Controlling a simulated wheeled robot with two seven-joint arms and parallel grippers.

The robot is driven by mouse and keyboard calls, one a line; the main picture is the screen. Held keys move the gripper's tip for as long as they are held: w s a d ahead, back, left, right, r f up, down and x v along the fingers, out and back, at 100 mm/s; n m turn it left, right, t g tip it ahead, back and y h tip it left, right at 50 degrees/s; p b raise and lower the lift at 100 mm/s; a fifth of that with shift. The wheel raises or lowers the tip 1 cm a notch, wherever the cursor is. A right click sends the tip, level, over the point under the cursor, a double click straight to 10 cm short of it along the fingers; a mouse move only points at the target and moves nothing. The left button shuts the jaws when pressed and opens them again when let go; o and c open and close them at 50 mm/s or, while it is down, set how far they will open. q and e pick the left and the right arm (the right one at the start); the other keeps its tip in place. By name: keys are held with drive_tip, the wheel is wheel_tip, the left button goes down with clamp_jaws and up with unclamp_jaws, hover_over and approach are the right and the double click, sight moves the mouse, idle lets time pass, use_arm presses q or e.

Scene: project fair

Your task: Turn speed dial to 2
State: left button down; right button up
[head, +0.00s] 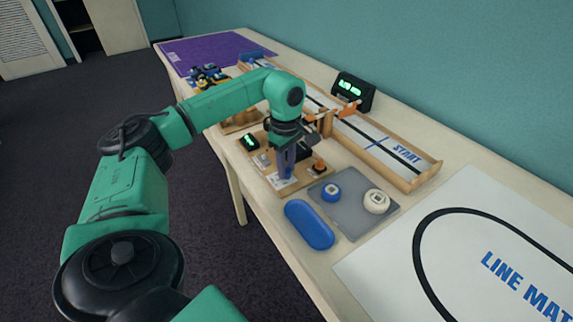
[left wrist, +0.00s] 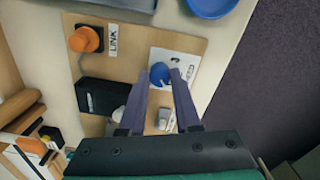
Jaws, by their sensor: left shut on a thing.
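The blue speed dial (left wrist: 161,78) sits on a white printed card (left wrist: 189,60) on the wooden control board (left wrist: 140,38). A digit that looks like 3 shows on the card; the dial's pointer is too small to read. My left gripper (left wrist: 169,73) points down with its two fingers on either side of the dial, shut on it. In the head view my left gripper (head: 285,168) is over the board (head: 312,180), and its fingers mostly hide the dial. My right gripper is in neither view.
A wooden track (head: 405,172) runs behind.

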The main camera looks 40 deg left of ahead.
sight(287, 171)
use_arm(q)
drive_tip(key=n+p, duration=0.2)
drive_tip(key=n, duration=0.2)
drive_tip(key=shift+r+p, duration=0.15)
drive_tip(key=shift+p, duration=0.2)
drive_tip(key=n+p, duration=0.2)
drive_tip(key=n, duration=0.3)
idle(0.4)
drive_tip(key=c, duration=0.6)
unclamp_jaws()
wheel_tip(287, 171, up, 14)
drive_tip(key=shift+r+p, duration=0.2)
drive_tip(key=shift+p, duration=0.15)
drive_tip(key=shift+s+d+f, duration=0.1)
drive_tip(key=shift+s, duration=0.05)
